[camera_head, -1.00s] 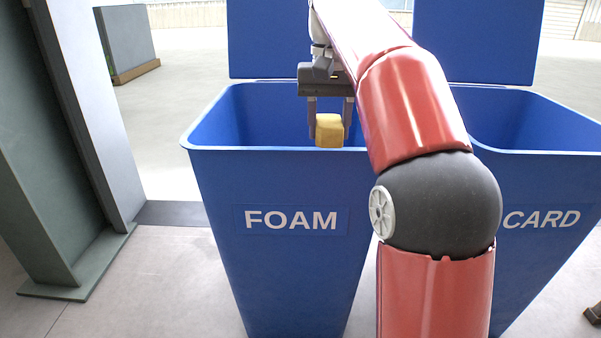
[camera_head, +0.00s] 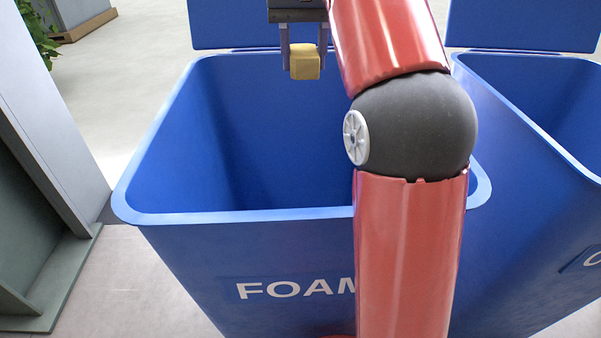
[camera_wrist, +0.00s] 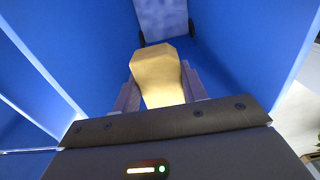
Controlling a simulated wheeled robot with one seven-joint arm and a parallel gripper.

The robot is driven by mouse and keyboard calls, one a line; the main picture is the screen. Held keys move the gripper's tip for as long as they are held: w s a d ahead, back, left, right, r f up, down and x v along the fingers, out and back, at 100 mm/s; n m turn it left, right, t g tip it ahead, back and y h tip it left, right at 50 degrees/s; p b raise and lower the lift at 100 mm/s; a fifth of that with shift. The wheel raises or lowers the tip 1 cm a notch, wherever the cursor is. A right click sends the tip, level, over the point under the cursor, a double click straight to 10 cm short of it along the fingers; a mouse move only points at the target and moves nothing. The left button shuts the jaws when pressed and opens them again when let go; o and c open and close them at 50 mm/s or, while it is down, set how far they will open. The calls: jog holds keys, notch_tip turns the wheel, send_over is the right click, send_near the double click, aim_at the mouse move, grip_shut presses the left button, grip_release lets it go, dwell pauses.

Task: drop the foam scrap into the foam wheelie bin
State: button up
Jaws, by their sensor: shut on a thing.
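The foam scrap (camera_head: 305,63) is a small yellow block. My gripper (camera_head: 304,62) is shut on it, with one finger on each side. The foam wheelie bin (camera_head: 240,214) is blue, with white "FOAM" lettering on its front and its lid tipped back open. In the head view my gripper and the scrap show against the bin's opening, near its back rim. In the wrist view the scrap (camera_wrist: 157,75) sits between the fingers, with the blue inner walls of the bin around it and a paler patch beyond. My arm hides part of the bin's front and right side.
A second blue bin (camera_head: 497,120) with its lid open stands close to the right. A grey-green panel structure (camera_head: 40,150) stands to the left. A plant (camera_head: 40,38) shows at the top left. Pale floor (camera_head: 130,90) is clear behind the bin on the left.

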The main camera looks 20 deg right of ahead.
jog(key=shift+w+f, duration=0.1)
jog(key=shift+f, duration=0.1)
jog(key=shift+f+b, duration=0.8)
jog(key=shift+f, duration=2)
jog(key=o, duration=1)
notch_tip(320, 180, up, 6)
jog(key=shift+f+p, duration=0.1)
jog(key=shift+p, duration=0.75)
jog(key=shift+r, duration=0.95)
